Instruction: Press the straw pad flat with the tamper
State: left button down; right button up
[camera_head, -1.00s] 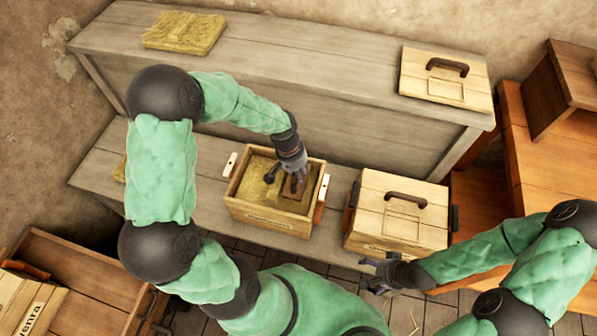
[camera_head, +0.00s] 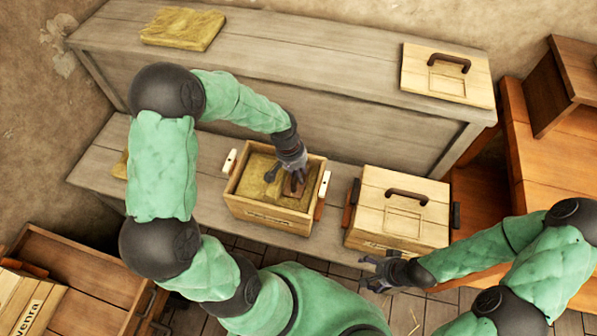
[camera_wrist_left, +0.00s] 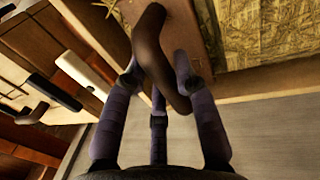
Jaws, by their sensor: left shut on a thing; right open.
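An open wooden box (camera_head: 262,216) stands on the low shelf with a straw pad (camera_head: 254,182) inside. My left gripper (camera_head: 295,174) reaches into the right part of the box. It is shut on the brown handle of the tamper (camera_head: 291,190). In the left wrist view the curved brown handle (camera_wrist_left: 158,55) sits between the fingers, with the straw (camera_wrist_left: 250,30) to its right. My fingers partly hide the tamper, and its contact with the straw cannot be made out. My right gripper (camera_head: 374,272) is open and empty, in front of the lidded box.
A lidded box (camera_head: 396,222) with a dark handle stands right of the open box. A straw slab (camera_head: 183,29) and a loose lid (camera_head: 447,75) lie on the upper bench (camera_head: 300,75). Open crates (camera_head: 85,275) are at lower left. A wooden cabinet (camera_head: 512,150) stands at right.

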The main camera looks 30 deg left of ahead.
pick_arm(q)
jog(key=shift+f, duration=0.25)
jog(key=shift+s+f, duration=0.1)
jog(key=shift+f, duration=0.05)
dwell(1.2)
notch_tip(320, 180, up, 10)
jog(key=p, duration=0.8)
dwell(0.5)
